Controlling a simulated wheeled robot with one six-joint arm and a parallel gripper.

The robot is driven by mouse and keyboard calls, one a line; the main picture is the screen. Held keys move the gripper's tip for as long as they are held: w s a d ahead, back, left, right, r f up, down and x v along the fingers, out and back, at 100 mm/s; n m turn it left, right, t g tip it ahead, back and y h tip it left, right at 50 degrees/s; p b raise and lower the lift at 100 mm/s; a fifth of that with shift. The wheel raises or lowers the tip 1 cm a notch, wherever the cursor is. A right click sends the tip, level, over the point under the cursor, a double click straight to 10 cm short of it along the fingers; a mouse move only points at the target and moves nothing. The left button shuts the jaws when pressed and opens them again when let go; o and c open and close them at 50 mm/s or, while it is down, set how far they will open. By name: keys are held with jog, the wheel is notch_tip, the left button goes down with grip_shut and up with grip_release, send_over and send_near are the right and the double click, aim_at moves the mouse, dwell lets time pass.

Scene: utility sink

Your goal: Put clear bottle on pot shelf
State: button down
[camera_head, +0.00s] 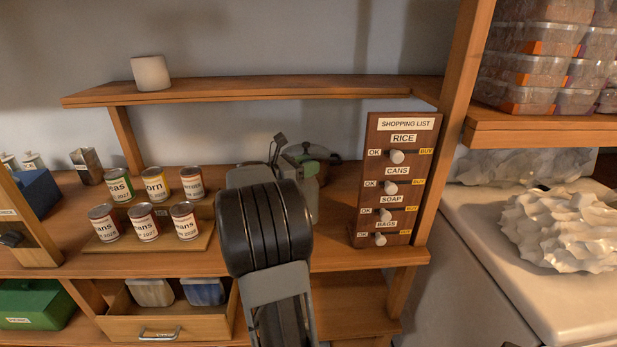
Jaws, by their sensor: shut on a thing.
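My arm reaches up from the bottom centre, and its wrist hides most of my gripper (277,150). My gripper is shut at the middle wooden shelf (335,257). A pale, greyish, see-through shape (311,203) shows just right of my wrist; it looks like part of the clear bottle, held in the jaws, with the grip itself hidden. A dark pot with a lid (322,160) stands at the back of this shelf, behind and right of my gripper. I cannot tell whether the bottle touches the shelf.
Several labelled cans (143,222) stand on a wooden tray to the left. A shopping list board (397,180) stands close on the right. An upper shelf (250,90) with a white cup (151,73) runs above. An open drawer (170,328) juts out below.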

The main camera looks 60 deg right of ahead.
aim_at(308, 193)
jog(key=shift+d+f, duration=0.25)
jog(key=shift+f, duration=0.1)
jog(key=shift+w+d+f, duration=0.1)
jog(key=shift+d+f, duration=0.05)
jog(key=shift+f, duration=0.4)
jog(key=shift+w+d+f, duration=0.1)
jog(key=shift+d+f, duration=0.05)
jog(key=shift+f, duration=0.35)
jog(key=shift+s+f, duration=0.1)
jog(key=shift+f, duration=0.6)
jog(key=shift+a+f, duration=0.1)
jog(key=c, duration=0.8)
grip_release()
jog(key=shift+f, duration=0.1)
